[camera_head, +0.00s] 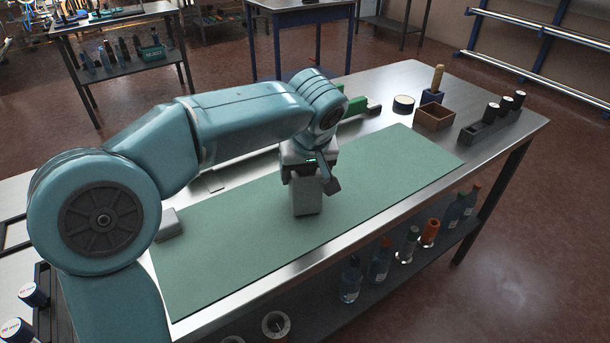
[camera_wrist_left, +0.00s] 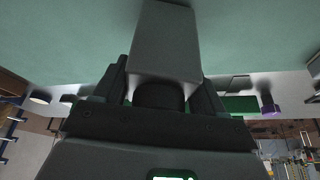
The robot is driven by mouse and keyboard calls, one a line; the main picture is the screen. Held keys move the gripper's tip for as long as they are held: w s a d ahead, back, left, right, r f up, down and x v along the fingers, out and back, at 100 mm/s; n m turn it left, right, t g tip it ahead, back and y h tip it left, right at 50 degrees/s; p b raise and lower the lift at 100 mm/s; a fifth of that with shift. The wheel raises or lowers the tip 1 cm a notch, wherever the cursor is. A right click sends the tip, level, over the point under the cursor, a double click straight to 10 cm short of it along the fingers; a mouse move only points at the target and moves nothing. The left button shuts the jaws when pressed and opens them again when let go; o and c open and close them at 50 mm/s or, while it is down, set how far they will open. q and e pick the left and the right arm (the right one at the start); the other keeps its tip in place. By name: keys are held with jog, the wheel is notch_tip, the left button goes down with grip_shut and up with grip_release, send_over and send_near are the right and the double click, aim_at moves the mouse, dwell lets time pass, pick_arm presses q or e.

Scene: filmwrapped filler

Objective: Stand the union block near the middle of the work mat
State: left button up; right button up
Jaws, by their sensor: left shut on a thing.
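The union block (camera_head: 306,200) is a grey block near the middle of the green work mat (camera_head: 400,165). It stands upright in the head view, its lower end at or close to the mat; I cannot tell whether it touches. My left gripper (camera_head: 308,175) comes down from above and is shut on the block's upper end. In the left wrist view the grey block (camera_wrist_left: 165,45) extends out from between the fingers of my left gripper (camera_wrist_left: 160,88), with a dark round part between them. My right gripper is not in view.
A grey piece (camera_head: 168,226) lies at the mat's left end. The mat right of the gripper is clear.

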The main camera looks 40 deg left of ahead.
pick_arm(q)
jog(key=shift+w+f, duration=0.1)
jog(key=shift+f, duration=0.1)
jog(key=shift+f, duration=0.15)
jog(key=o, duration=1.6)
jog(key=shift+o, duration=0.2)
